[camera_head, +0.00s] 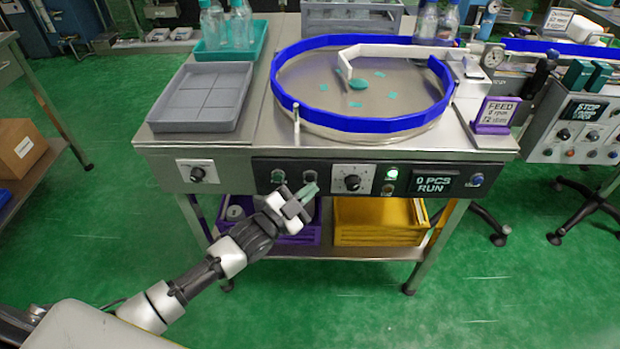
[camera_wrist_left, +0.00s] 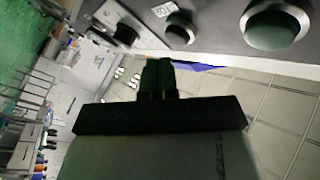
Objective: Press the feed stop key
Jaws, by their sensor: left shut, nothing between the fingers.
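The control panel (camera_head: 330,194) runs along the front of the steel bench. It carries two round keys at its left, a greenish one (camera_head: 278,176) and a dark one (camera_head: 309,177); I cannot read which is the feed stop key. My left gripper (camera_head: 308,191) is shut and empty, in front of the panel just below the dark key in the head view. In the left wrist view the shut fingertips (camera_wrist_left: 158,72) point toward the panel's edge, apart from the large round key (camera_wrist_left: 275,25) and a smaller round control (camera_wrist_left: 180,28). My right gripper is not in view.
A white dial (camera_head: 352,183), a lit green lamp (camera_head: 391,173), a display reading "0 PCS RUN" (camera_head: 434,183) and a blue button (camera_head: 477,180) sit to the right. The blue-rimmed bowl (camera_head: 360,128) is above. Purple and yellow crates (camera_head: 380,238) stand on the lower shelf.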

